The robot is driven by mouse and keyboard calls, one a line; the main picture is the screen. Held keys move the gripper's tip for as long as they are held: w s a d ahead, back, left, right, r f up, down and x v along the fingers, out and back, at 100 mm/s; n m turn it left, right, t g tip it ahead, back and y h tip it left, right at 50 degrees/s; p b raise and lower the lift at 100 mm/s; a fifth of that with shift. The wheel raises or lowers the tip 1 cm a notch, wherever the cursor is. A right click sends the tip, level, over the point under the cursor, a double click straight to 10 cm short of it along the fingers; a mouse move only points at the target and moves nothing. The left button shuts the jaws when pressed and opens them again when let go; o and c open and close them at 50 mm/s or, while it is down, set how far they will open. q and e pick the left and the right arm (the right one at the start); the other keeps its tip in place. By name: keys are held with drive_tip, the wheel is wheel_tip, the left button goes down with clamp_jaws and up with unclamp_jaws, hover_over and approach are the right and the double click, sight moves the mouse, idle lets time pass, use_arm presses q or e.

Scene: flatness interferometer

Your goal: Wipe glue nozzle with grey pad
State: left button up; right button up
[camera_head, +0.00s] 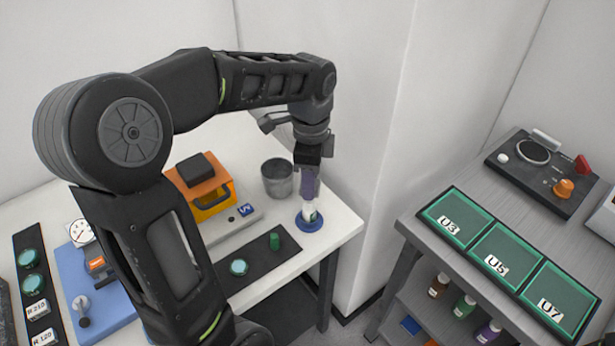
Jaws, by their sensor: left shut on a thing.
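My left gripper (309,182) reaches down at the back right of the white table, with greyish-purple fingers. The nozzle is hidden or too small to make out. I cannot pick out the grey pad for certain. My right gripper is out of view.
A metal cup (277,180) stands just left of the gripper. An orange unit with a dark block on top (208,190) and a dark mat (248,267) with small green pieces are nearby. A grey side table (470,184) with green trays stands right, across a gap.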

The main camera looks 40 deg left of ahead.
use_arm(q)
drive_tip(key=shift+d, duration=0.3)
drive_tip(key=shift+a, duration=0.15)
drive_tip(key=shift+a, duration=0.6)
drive_tip(key=shift+d, duration=0.1)
drive_tip(key=shift+d, duration=0.65)
drive_tip(key=shift+a, duration=0.25)
drive_tip(key=shift+a, duration=0.45)
idle(0.5)
